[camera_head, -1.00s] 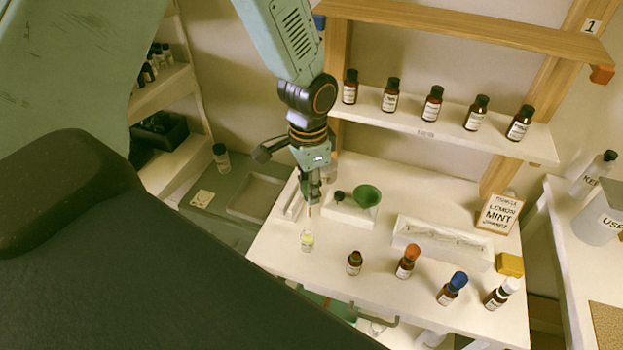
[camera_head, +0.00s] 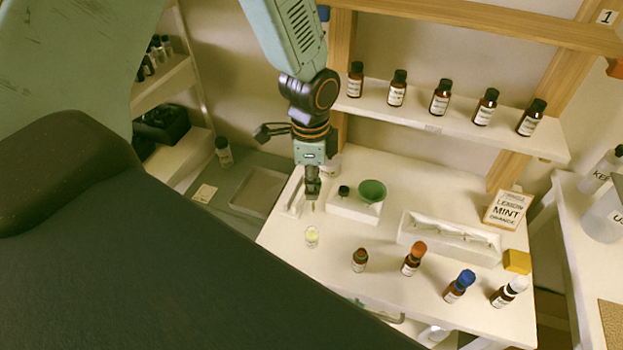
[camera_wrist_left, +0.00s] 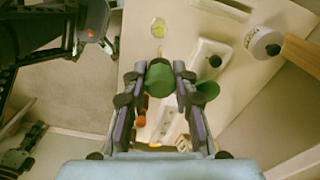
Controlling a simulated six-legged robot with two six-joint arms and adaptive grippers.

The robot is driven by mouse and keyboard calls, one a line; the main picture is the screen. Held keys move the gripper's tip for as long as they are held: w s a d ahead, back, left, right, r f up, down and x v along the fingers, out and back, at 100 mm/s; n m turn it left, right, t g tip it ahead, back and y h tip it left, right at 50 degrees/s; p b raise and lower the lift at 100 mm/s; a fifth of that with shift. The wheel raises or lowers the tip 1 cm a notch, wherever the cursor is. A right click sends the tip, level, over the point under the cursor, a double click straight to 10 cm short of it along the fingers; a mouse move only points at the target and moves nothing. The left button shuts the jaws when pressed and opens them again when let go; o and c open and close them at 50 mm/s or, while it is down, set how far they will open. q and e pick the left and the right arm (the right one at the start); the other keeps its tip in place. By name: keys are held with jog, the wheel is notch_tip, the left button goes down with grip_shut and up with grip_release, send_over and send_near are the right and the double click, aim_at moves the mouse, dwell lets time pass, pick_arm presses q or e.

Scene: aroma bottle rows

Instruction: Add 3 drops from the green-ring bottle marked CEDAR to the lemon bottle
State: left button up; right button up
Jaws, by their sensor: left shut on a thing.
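My left gripper (camera_head: 312,194) is shut on a dropper; its green bulb (camera_wrist_left: 161,76) shows between the fingers in the left wrist view. The thin dropper tip (camera_head: 313,207) points down, apart from and above a small clear bottle with yellow-green liquid (camera_head: 312,238), which also shows in the left wrist view (camera_wrist_left: 158,29). This appears to be the lemon bottle; its label is unreadable. The brown green-ring bottle (camera_head: 359,261) stands upright to its right, with no tall dropper top. Its label is too small to read. My right gripper is not seen.
A green funnel (camera_head: 372,190) and black cap (camera_head: 344,190) sit behind. A white tray (camera_head: 448,240), yellow block (camera_head: 517,261) and lettered sign (camera_head: 508,210) are farther right.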

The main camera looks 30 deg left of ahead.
pick_arm(q)
jog(key=shift+s+a+r+p, duration=0.1)
jog(key=shift+s+a+p, duration=0.15)
jog(key=shift+s+p, duration=0.1)
jog(key=shift+f, duration=0.3)
jog(key=shift+w+d+f+b, duration=0.15)
jog(key=shift+f+b, duration=0.15)
jog(key=shift+f, duration=0.15)
jog(key=shift+w+d+f+b, duration=0.1)
jog(key=shift+w+f+b, duration=0.05)
jog(key=shift+f+b, duration=0.2)
jog(key=shift+a+f, duration=0.1)
jog(key=shift+f, duration=0.5)
jog(key=shift+s+f+b, duration=0.2)
jog(key=shift+s+b, duration=0.1)
jog(key=shift+b, duration=0.05)
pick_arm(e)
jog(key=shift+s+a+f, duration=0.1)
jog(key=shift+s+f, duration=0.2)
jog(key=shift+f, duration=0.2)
pick_arm(q)
jog(key=shift+w, duration=0.25)
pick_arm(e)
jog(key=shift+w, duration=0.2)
pick_arm(q)
jog(key=shift+o, duration=0.4)
jog(key=shift+f, duration=0.1)
